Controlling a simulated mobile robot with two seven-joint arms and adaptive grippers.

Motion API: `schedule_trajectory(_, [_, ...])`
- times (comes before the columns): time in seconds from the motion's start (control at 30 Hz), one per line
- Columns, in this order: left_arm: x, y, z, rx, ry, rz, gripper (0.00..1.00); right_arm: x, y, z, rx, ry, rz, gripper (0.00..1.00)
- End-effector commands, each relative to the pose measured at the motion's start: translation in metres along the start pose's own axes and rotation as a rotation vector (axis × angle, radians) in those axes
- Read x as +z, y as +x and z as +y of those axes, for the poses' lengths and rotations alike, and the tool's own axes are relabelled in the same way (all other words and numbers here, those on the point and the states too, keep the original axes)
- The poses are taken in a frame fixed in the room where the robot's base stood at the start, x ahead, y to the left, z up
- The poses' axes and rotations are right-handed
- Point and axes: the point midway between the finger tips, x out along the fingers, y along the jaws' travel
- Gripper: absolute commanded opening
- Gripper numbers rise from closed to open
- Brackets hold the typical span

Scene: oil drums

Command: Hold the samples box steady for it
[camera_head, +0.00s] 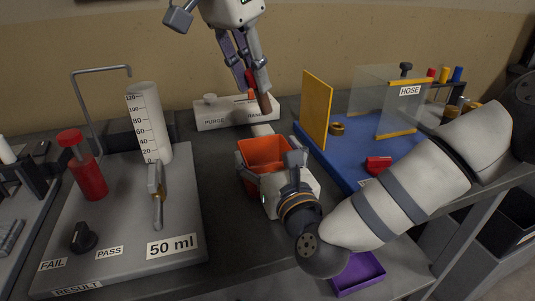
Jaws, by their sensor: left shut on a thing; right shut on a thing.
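The samples box appears to be the open-topped orange box (264,148) on the dark bench in the middle of the camera_head view. My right gripper (270,163) is shut on it, with a finger at each side. The gripper and wrist hide the box's near side. My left gripper (253,82) is above and behind the box, pointing down. The piece's upper part is hidden between the fingers.
A grey board with a measuring cylinder (149,125), a red bottle (83,168) and a valve lever (157,195) stands left. A white labelled block (222,113) is behind. A blue tray (345,165) with a yellow panel (316,110) is right. A purple tray (358,272) sits lower, in front.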

Motion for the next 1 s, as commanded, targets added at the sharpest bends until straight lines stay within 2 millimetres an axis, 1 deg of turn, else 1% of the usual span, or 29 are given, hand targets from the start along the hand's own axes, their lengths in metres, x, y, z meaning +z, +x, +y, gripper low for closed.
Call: schedule_trajectory(1.0, [0.025,0.068,0.0,0.001,-0.002,-0.001,0.0,-0.001,0.0,0.0,0.001,-0.001,0.003,0.52])
